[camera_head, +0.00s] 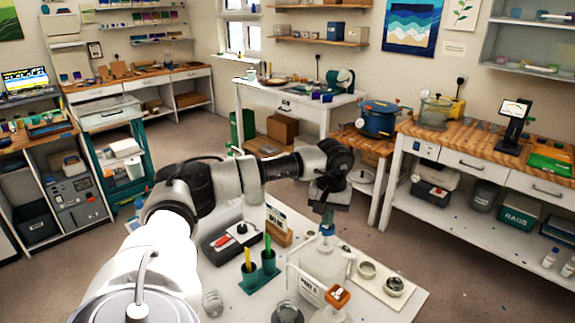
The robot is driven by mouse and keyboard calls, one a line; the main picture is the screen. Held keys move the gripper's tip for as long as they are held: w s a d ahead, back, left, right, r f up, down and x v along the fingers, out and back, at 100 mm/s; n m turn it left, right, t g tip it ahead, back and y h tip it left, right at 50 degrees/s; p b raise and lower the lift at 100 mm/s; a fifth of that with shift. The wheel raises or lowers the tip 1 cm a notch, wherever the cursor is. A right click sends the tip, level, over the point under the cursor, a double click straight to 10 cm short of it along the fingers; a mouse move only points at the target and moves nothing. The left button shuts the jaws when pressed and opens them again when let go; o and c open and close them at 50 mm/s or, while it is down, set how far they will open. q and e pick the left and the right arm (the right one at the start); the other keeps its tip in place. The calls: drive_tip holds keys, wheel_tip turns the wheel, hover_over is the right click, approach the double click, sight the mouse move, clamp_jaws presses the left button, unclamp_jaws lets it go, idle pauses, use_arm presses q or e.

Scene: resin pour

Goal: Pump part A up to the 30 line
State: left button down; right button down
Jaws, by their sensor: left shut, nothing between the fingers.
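My left gripper (327,214) points down, shut and empty, directly over the blue pump head (327,231) of a translucent jug (325,262) on the white table. Whether its fingertips touch the pump head I cannot tell. A second jug (307,288) stands nearer, with an orange pump head (338,297) and a label starting "PART"; its letter is too small to read surely. No 30 line or fill level is readable. My right gripper is not in view.
A green holder (259,279) with yellow and green tools stands left of the jugs.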

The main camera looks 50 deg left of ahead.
use_arm(q)
drive_tip(key=shift+f+b, duration=0.4)
drive_tip(key=shift+f, duration=0.3)
drive_tip(key=shift+r, duration=0.1)
drive_tip(key=shift+r+p, duration=0.7)
drive_tip(key=shift+r, duration=0.25)
wheel_tip(320, 180, up, 6)
drive_tip(key=p, duration=0.4)
